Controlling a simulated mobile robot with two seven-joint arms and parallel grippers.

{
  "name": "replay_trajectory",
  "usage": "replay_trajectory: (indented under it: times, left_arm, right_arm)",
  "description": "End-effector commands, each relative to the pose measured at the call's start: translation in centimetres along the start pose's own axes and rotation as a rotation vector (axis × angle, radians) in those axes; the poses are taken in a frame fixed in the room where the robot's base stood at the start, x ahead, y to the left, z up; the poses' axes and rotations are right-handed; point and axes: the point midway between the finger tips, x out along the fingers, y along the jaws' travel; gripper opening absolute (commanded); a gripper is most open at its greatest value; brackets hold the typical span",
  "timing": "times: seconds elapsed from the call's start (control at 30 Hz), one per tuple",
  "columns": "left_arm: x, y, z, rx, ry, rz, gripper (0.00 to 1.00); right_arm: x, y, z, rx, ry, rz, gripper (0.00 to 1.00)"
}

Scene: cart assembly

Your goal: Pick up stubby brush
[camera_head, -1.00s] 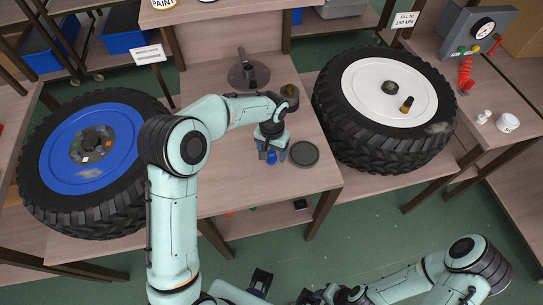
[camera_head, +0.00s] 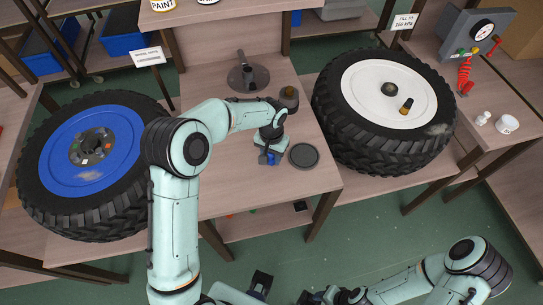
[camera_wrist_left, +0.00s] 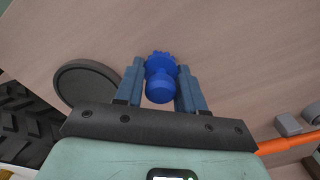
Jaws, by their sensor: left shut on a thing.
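The stubby brush is a small, bright blue piece with a rounded knob and a ragged, wider far end. It shows in the left wrist view (camera_wrist_left: 159,82) between the two fingers of my left gripper (camera_wrist_left: 160,90), which is shut on it. In the head view my left gripper (camera_head: 270,158) is low over the front of the middle table, and only a bit of the blue brush shows there. I cannot tell whether the brush still touches the table. My right gripper (camera_head: 312,297) is at the bottom edge of the head view, its fingers unclear.
A dark round disc (camera_head: 304,155) lies just right of my left gripper. A grey stand with a post (camera_head: 248,77) and a dark cylinder (camera_head: 289,95) are behind. A blue-rimmed wheel (camera_head: 91,150) lies left, a white-rimmed wheel (camera_head: 388,90) right. The table's front-left part is clear.

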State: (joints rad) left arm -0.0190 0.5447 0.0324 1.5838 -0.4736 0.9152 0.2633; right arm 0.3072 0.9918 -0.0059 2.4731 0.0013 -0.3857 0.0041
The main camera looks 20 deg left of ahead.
Motion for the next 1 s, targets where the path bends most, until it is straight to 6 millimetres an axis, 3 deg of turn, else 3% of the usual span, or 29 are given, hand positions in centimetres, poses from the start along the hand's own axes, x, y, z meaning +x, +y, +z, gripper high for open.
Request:
replay_trajectory:
  times: [0.17,0.6,0.8,1.0]
  left_arm:
    - [-3.6,0.1,-0.1,0.001,0.007,0.001,0.09]
    - [-15.7,0.0,-0.1,0.001,0.006,0.001,0.08]
    - [-18.6,0.1,-0.1,0.000,0.003,0.001,0.08]
    - [-19.4,0.0,0.0,0.000,0.001,0.001,0.08]
  right_arm:
    - [-0.3,-0.1,-0.1,-0.001,0.001,-0.001,0.43]
    - [-1.9,-0.8,-0.5,-0.004,0.010,-0.003,0.43]
    - [-2.4,-1.1,-0.7,-0.005,0.013,-0.004,0.43]
    - [-2.5,-1.1,-0.7,-0.005,0.013,-0.005,0.43]
